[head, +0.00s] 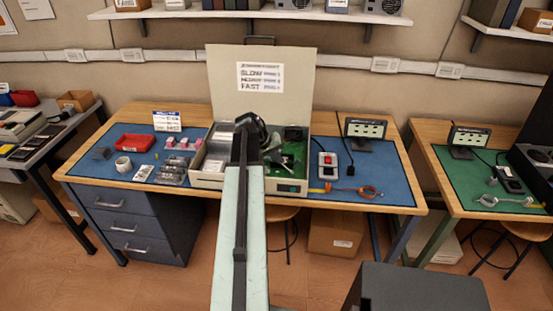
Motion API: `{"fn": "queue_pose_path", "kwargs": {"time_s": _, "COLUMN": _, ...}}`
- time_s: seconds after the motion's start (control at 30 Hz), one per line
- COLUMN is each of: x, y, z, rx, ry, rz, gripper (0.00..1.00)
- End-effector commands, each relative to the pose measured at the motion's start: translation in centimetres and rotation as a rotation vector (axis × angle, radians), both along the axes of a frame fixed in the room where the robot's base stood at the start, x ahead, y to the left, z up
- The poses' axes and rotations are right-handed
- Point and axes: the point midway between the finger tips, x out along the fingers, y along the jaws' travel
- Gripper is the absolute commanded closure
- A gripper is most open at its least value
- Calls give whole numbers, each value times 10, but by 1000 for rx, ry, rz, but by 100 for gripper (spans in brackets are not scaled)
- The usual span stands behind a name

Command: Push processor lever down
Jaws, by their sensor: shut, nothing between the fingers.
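An open computer case (206,178) stands on the blue mat of the middle workbench, with its lid raised behind it. The lid carries a white label with the words SLOW and FAST. A green circuit board (295,152) shows in the right part of the case. My arm reaches forward over the case's front edge, and my gripper (262,138) is above or inside the case near its middle. It is shut and holds nothing. The processor lever cannot be made out; it is too small or hidden behind my gripper. I cannot tell whether the gripper touches anything.
Left of the case are a red tray (134,142), a white mug (123,164) and several small parts. Right are a switch box (327,165), an orange-handled tool (350,190) and a small display (366,128). A stool and cardboard box (336,236) stand below.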

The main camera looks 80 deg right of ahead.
Motion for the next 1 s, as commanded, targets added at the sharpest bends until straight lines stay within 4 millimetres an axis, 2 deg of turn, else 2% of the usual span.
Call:
{"fn": "queue_pose_path", "kwargs": {"time_s": 0.03, "x": -10, "y": 2, "z": -4, "rx": 11, "ry": 8, "rz": -17, "gripper": 100}}
{"fn": "queue_pose_path", "kwargs": {"time_s": 0.17, "x": -10, "y": 2, "z": -3, "rx": 11, "ry": 7, "rz": -18, "gripper": 100}}
{"fn": "queue_pose_path", "kwargs": {"time_s": 0.37, "x": -14, "y": 3, "z": 11, "rx": 7, "ry": 7, "rz": -14, "gripper": 100}}
{"fn": "queue_pose_path", "kwargs": {"time_s": 0.53, "x": -20, "y": 5, "z": 43, "rx": -4, "ry": 6, "rz": 0, "gripper": 100}}
{"fn": "queue_pose_path", "kwargs": {"time_s": 0.8, "x": -25, "y": 27, "z": 108, "rx": -6, "ry": 5, "rz": 3, "gripper": 100}}
{"fn": "queue_pose_path", "kwargs": {"time_s": 0.9, "x": -26, "y": 33, "z": 123, "rx": -7, "ry": 5, "rz": 3, "gripper": 100}}
{"fn": "queue_pose_path", "kwargs": {"time_s": 1.0, "x": -26, "y": 36, "z": 129, "rx": -7, "ry": 4, "rz": 5, "gripper": 100}}
